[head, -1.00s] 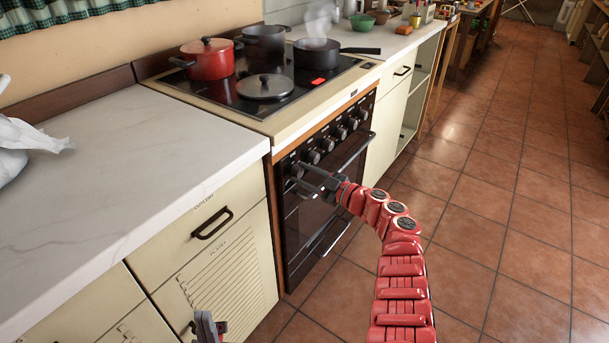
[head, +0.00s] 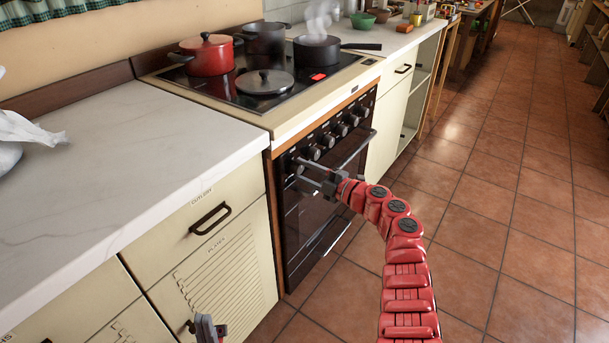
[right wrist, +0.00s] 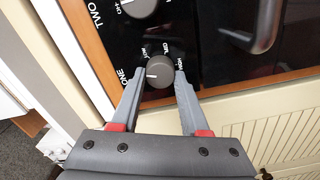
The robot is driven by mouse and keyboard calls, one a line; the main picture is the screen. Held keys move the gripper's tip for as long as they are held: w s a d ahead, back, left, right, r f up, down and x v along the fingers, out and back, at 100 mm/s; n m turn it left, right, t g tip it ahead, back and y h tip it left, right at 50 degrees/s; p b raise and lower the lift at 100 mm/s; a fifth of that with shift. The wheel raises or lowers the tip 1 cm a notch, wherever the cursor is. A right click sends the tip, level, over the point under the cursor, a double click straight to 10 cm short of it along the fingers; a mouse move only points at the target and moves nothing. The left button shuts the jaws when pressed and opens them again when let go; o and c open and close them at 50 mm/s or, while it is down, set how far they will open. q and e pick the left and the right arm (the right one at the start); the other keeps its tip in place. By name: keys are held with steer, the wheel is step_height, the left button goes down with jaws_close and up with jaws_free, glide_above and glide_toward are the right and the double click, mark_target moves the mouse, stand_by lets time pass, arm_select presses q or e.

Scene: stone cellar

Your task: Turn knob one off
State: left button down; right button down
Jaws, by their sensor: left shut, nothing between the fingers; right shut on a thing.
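Knob one (right wrist: 160,72) is the dark round knob nearest the "ONE" label on the black oven panel. Its white mark points left in the right wrist view; the small words around it are hard to read. In the head view it is the nearest knob in the row (head: 295,167), partly covered by my fingers. My right gripper (right wrist: 159,76) is shut on this knob, one finger on each side, and it also shows in the head view (head: 298,170). My left gripper (head: 208,328) is shut and empty at the bottom edge, in front of the cream cabinet.
Knob two (right wrist: 139,5) is just above knob one in the right wrist view. The oven door handle (head: 357,151) runs below the knobs. A red pot (head: 208,58), a grey lid (head: 264,82) and a steaming pan (head: 316,52) are on the hob. The tiled floor (head: 500,230) is open.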

steer(key=shift+f+n+b, duration=0.15)
steer(key=shift+n+b, duration=0.8)
steer(key=shift+n, duration=0.95)
steer(key=shift+c, duration=2)
jaws_free()
steer(key=p+v, duration=0.2)
steer(key=v, duration=1.5)
steer(key=shift+s+d+p, duration=0.15)
steer(key=shift+p, duration=0.25)
